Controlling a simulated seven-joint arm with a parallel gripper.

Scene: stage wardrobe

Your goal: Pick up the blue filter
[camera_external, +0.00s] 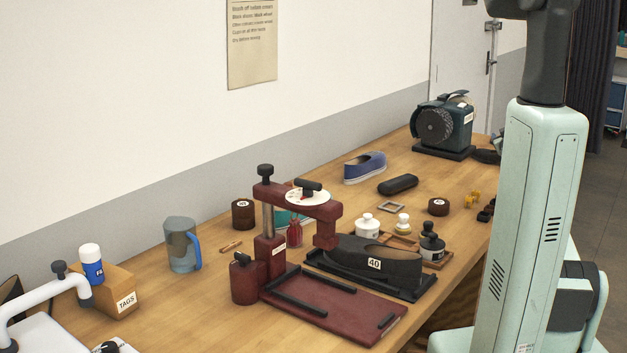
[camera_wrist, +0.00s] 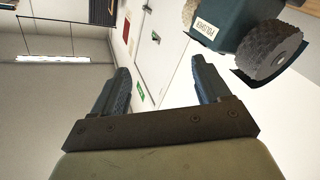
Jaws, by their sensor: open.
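A small blue cylinder with a white cap (camera_external: 92,264) stands upright on the box marked TAGS at the lower left of the external view. Its label is only partly legible and seems to start with F; it is the likeliest blue filter, though I cannot confirm this. My gripper (camera_wrist: 160,67) shows in the wrist view with its two fingers wide apart and nothing between them. It faces the wall and door, far from the cylinder. In the external view the gripper is out of frame above my arm. The cylinder is not in the wrist view.
The TAGS box (camera_external: 118,292) sits beside a white curved pipe (camera_external: 40,296) and a blue-handled jug (camera_external: 182,246). A dark red press (camera_external: 270,225) and a black shoe form (camera_external: 375,262) fill the middle. A polisher (camera_external: 443,125) stands at the far end.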

